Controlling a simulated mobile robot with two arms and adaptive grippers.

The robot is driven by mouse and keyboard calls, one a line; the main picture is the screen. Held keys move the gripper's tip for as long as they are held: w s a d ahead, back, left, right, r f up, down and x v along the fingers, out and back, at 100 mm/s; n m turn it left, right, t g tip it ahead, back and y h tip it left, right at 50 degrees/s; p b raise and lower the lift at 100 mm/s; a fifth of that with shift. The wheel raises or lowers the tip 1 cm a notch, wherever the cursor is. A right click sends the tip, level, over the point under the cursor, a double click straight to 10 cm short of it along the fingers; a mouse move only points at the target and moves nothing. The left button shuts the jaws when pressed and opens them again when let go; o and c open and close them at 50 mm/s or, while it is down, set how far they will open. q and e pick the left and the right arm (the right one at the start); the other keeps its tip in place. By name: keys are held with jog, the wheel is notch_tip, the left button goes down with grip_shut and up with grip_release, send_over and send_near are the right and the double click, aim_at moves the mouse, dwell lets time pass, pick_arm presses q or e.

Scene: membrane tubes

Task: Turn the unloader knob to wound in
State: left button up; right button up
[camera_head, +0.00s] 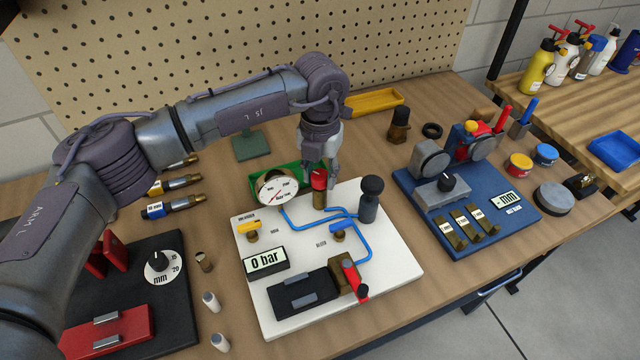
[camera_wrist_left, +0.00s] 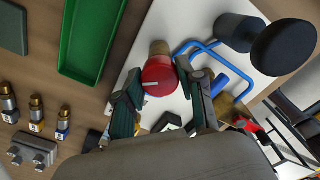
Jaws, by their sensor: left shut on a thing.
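The red knob (camera_head: 319,178), which I take to be the unloader knob, sits on a brass body at the back of the white board (camera_head: 395,262). The left wrist view shows its red cap (camera_wrist_left: 158,78) with a white pointer line. My left gripper (camera_head: 320,164) reaches down from above, with one finger on each side of the cap, shut on it. The gauge (camera_head: 278,189) stands left of the knob, its red needle toward the lower left. The display (camera_head: 266,262) reads 0 bar. My right gripper is not in view.
A black-topped post (camera_head: 371,198) stands close right of the knob, with blue pipes (camera_head: 368,245) in front. A yellow handle (camera_head: 253,227) and a red lever (camera_head: 355,278) are on the board. A green tray (camera_wrist_left: 88,40) lies behind. The blue board (camera_head: 405,182) is at right.

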aim_at(320, 175)
pick_arm(q)
jog(key=m+b, duration=0.3)
jog(key=shift+f+m, duration=0.15)
jog(key=shift+m, duration=0.15)
jog(key=shift+m+b, duration=1.25)
jog(key=shift+m, duration=0.25)
jog(key=shift+r, duration=0.25)
jog(key=o, duration=0.9)
jog(key=shift+c, duration=0.2)
notch_tip(320, 175, up, 12)
